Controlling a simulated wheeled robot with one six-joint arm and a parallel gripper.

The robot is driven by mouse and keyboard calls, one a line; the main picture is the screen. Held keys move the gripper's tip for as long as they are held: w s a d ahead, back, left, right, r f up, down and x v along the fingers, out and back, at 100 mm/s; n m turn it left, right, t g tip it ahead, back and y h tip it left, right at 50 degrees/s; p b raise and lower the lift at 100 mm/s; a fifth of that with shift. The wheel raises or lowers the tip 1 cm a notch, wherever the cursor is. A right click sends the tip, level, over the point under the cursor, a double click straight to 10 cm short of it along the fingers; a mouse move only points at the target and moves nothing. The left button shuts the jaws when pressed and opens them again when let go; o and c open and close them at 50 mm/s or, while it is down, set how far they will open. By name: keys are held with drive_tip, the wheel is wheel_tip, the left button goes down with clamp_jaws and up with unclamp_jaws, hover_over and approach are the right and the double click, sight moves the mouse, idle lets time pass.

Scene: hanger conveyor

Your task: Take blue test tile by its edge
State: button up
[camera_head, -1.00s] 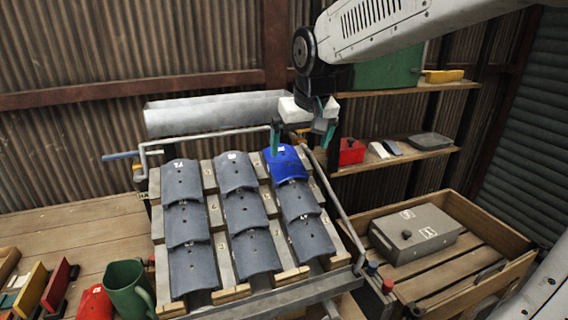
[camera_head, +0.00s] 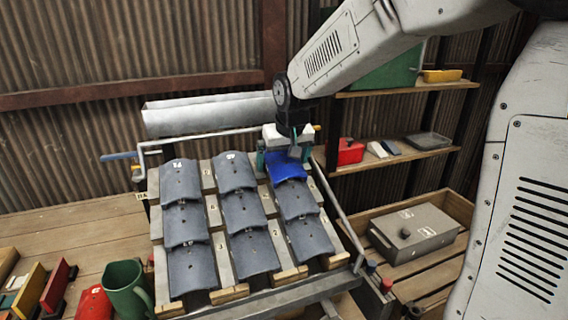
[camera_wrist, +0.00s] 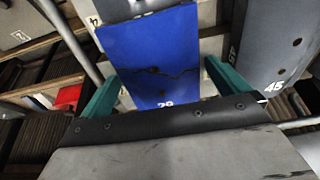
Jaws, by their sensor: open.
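The blue test tile (camera_head: 287,168) lies at the top of the right-hand column of the sloped tile rack (camera_head: 222,292), and its upper end is hidden behind my gripper. In the wrist view the blue tile (camera_wrist: 152,52) fills the middle, with a dark crack line, small holes and a white number at its near edge. My gripper (camera_head: 284,158) is over the tile's upper end. In the wrist view my gripper (camera_wrist: 160,85) is open, with one teal finger on each side of the tile. I cannot tell whether the fingers touch it.
Several grey tiles (camera_head: 240,210) fill the rest of the rack. A metal rail (camera_head: 338,212) runs along its right side. A grey trough (camera_head: 210,116) is behind it. A grey case (camera_head: 415,232) sits in a wooden crate at right. Shelves hold a red box (camera_head: 350,152).

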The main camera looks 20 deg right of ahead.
drive_tip(key=c, duration=1.1)
drive_tip(key=shift+r, duration=0.1)
